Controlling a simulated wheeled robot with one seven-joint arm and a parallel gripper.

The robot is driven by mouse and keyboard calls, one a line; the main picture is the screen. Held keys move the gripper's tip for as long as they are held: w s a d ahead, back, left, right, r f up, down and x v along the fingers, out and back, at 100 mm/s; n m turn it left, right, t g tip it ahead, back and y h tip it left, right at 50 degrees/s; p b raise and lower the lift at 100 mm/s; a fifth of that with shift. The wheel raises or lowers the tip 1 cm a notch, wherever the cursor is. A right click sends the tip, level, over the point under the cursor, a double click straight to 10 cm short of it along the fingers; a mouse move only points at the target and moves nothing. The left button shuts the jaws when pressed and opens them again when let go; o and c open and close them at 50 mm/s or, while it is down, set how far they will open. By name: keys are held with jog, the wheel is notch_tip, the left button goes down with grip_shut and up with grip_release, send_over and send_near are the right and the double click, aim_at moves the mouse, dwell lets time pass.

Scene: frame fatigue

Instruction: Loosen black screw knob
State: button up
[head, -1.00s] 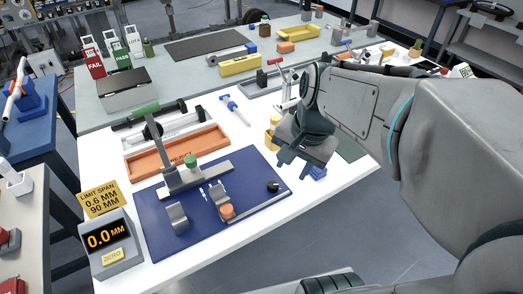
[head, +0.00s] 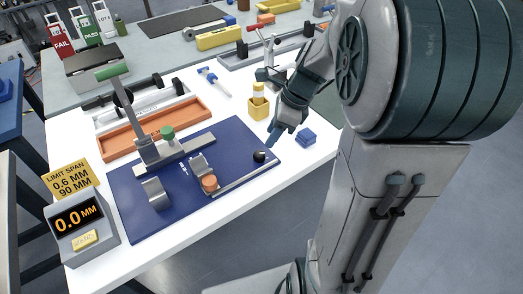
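The black screw knob (head: 259,156) sits at the right end of a metal rail (head: 236,177) on the blue fixture board (head: 139,219). My gripper (head: 270,132) is just above and to the right of the knob, apart from it in the picture. Its fingers point down toward the board, and one dark finger shows clearly. The other finger is mostly hidden by the gripper body, so the opening between them is unclear.
An orange knob (head: 209,183) and a green knob (head: 167,132) are on the board. A yellow holder (head: 258,110) and blue block (head: 306,137) flank my gripper. A display (head: 79,219) reads 0.0 MM.

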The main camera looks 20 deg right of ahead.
aim_at(260, 153)
jog(key=b+x, duration=0.1)
jog(key=x, duration=0.6)
jog(key=shift+f, duration=0.25)
jog(key=c, duration=0.7)
